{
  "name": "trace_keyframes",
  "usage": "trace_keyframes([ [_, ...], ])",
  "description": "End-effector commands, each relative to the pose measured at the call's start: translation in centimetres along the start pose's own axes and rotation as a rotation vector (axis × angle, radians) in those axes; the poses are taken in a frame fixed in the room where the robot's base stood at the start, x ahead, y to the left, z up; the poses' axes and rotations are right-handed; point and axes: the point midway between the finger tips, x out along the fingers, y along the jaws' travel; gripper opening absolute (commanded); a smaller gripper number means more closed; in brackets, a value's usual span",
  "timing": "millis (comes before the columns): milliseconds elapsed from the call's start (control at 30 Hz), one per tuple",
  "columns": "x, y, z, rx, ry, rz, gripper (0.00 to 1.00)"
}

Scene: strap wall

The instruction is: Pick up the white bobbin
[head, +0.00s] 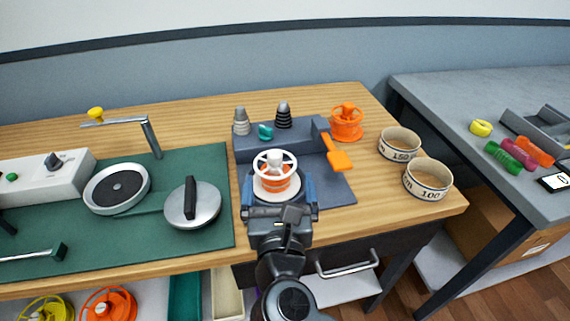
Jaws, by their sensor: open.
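The white bobbin (275,157) stands upright on the dark grey mat of the wooden table, in the middle of the head view. It has a spoked white top rim, an orange winding and a wide white lower rim. My gripper (279,184) is open at the bobbin, with one blue-grey finger to its left and one to its right. I cannot tell whether the fingers touch it. The gripper's body hides the near edge of the lower rim.
Behind the bobbin is a raised grey block (300,135) with cones and a teal piece. An orange scoop-like piece (338,155) and an orange bobbin (347,122) are to the right, then two round bowls (428,180). A silver lidded disc (192,206) is on the green mat at left.

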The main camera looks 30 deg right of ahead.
Motion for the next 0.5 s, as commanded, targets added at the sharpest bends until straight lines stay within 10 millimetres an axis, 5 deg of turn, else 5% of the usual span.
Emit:
trace_keyframes([
  [500, 5.4, 0.7, 0.1, 0.022, 0.008, 0.000, 1.00],
])
